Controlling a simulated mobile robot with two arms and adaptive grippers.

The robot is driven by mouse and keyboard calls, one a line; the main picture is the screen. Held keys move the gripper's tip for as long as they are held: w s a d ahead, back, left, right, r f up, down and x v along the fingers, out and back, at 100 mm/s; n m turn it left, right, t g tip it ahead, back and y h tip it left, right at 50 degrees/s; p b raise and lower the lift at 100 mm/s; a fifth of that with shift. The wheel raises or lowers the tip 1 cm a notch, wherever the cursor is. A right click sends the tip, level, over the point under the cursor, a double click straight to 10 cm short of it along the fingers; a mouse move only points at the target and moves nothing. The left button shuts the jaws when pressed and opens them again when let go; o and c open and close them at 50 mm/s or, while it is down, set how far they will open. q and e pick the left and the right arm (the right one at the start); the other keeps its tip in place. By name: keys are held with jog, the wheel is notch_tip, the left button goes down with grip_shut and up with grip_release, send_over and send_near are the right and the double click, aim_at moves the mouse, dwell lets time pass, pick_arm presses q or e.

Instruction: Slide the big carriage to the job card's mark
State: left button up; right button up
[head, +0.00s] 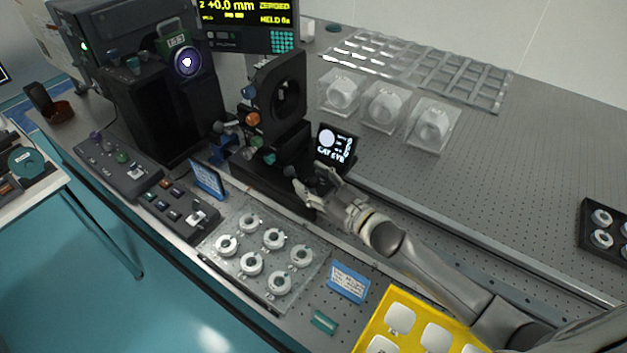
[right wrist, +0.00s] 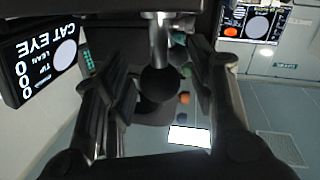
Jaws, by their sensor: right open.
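The big carriage (head: 278,105) is a tall black mount with a round opening and coloured knobs, standing on a dark rail (head: 395,212). A small screen reading "CAT EYE" (head: 335,145) stands beside it, and shows in the right wrist view (right wrist: 40,62). My right gripper (head: 312,190) is at the carriage's lower right side. In the right wrist view its open fingers (right wrist: 158,100) lie on either side of a dark ball knob (right wrist: 158,84) on a metal stem; I cannot tell whether they touch it. Two blue-framed cards (head: 208,178) (head: 349,281) stand along the front; their writing is too small to read.
A readout (head: 248,14) shows +0.0 mm. A clear tray of white rings (head: 235,265) and a yellow tray (head: 408,303) lie in front. Clear boxes (head: 432,127) stand behind the rail. The perforated tabletop (head: 500,185) right of them is mostly clear.

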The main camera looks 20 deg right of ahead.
pick_arm(q)
jog(key=shift+s, duration=0.1)
pick_arm(e)
grip_shut()
jog(key=shift+s, duration=0.1)
